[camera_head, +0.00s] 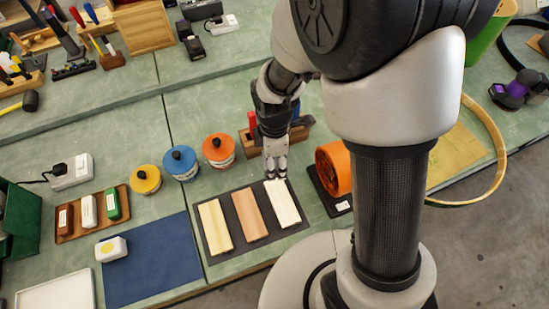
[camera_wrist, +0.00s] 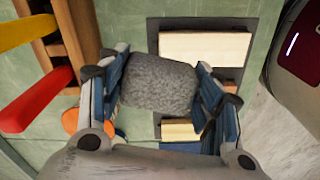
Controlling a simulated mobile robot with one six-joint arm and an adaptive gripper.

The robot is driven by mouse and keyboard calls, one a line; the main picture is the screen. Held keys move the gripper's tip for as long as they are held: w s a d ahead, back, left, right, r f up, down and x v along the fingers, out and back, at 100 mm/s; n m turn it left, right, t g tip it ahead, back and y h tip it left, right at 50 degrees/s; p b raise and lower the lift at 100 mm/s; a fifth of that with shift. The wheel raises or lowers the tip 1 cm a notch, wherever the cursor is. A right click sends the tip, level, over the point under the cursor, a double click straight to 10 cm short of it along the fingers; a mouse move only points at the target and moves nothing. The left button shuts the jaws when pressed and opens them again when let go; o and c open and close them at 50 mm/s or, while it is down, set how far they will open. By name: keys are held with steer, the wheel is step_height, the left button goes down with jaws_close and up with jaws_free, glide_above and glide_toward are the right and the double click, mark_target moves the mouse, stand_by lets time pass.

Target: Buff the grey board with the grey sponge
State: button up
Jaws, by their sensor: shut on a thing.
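My gripper (camera_wrist: 163,90) is shut on the grey sponge (camera_wrist: 160,82), a rough, speckled block held between the blue-lined fingers. In the head view, my gripper (camera_head: 275,172) points down at the back edge of a dark grey flat board (camera_head: 227,206), near its right corner. Three wooden strips lie on that board: pale yellow (camera_head: 215,227), pinkish tan (camera_head: 249,214) and cream (camera_head: 282,203). None of the strips looks grey. In the wrist view, the sponge hides part of the dark board (camera_wrist: 153,33). I cannot tell whether the sponge touches anything below.
An orange roll (camera_head: 334,168) stands close to the board's right. Orange (camera_head: 218,148), blue (camera_head: 181,163) and yellow (camera_head: 145,179) lidded tubs stand to the left. A rack with coloured handles (camera_wrist: 38,98) is close behind my gripper. A blue mat (camera_head: 150,262) lies left of the board.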

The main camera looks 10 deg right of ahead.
mark_target(280, 190)
steer(key=shift+f+b, duration=2.15)
steer(key=shift+f, duration=0.75)
steer(key=shift+f+b, duration=0.75)
steer(key=shift+f, duration=0.25)
steer(key=shift+s+d, duration=0.2)
steer(key=shift+s, duration=0.45)
steer(key=shift+s+d, duration=0.2)
steer(key=shift+s, duration=0.5)
steer(key=shift+s+d, duration=0.2)
steer(key=shift+s, duration=0.45)
steer(key=shift+w, duration=0.15)
steer(key=shift+w+a, duration=0.2)
steer(key=shift+w, duration=0.4)
steer(key=shift+w+a, duration=0.2)
steer(key=shift+w, duration=0.35)
steer(key=shift+s+d, duration=0.2)
steer(key=shift+s, duration=0.5)
steer(key=shift+s+d, duration=0.2)
steer(key=shift+s, duration=0.5)
steer(key=shift+w, duration=0.15)
